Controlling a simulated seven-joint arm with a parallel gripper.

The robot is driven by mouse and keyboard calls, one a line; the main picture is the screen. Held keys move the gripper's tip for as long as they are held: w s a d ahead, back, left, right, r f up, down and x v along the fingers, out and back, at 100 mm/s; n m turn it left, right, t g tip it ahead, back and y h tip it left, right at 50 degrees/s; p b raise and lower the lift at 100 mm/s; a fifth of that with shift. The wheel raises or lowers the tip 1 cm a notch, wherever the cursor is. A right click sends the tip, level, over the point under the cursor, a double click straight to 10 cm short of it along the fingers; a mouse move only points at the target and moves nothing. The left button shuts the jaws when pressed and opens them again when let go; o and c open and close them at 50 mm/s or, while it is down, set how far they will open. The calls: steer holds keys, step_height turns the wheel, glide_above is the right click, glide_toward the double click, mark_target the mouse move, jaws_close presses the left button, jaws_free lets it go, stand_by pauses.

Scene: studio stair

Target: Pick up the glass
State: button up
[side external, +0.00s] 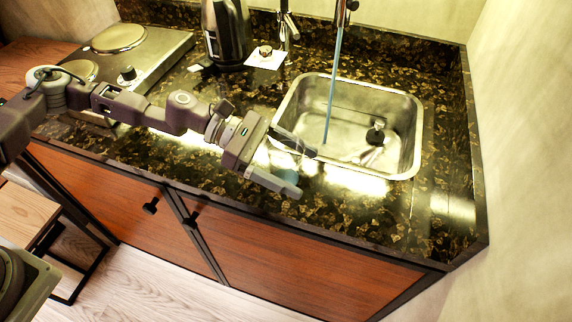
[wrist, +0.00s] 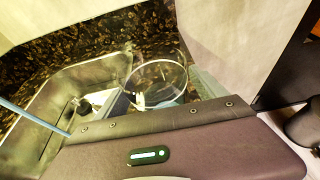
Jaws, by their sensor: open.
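The glass (wrist: 160,77) is clear, and its round rim shows in the wrist view just beyond my gripper's body. In the side external view the glass (side external: 298,160) is only a faint outline on the dark counter in front of the sink. My gripper (side external: 303,171) reaches low over the counter with its two fingers spread. The glass appears to lie between the fingers. I cannot tell whether either finger touches it. The gripper body hides the lower part of the wrist view.
A steel sink (side external: 402,150) with water running from a tap (side external: 340,12) lies just behind my gripper. A kettle (side external: 228,32), a white card (side external: 266,60) with a small item on it, and a hotplate (side external: 165,50) stand farther back and left. The counter's front edge is close.

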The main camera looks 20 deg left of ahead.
mark_target(300, 175)
steer(key=shift+d+f, duration=0.15)
steer(key=shift+d, duration=0.3)
jaws_close()
step_height(300, 175, up, 8)
steer(key=w+a+n+t+y, duration=0.1)
steer(key=w+n+t+y, duration=0.6)
steer(key=w, duration=1.4)
steer(key=n+t, duration=0.5)
steer(key=shift+a, duration=0.4)
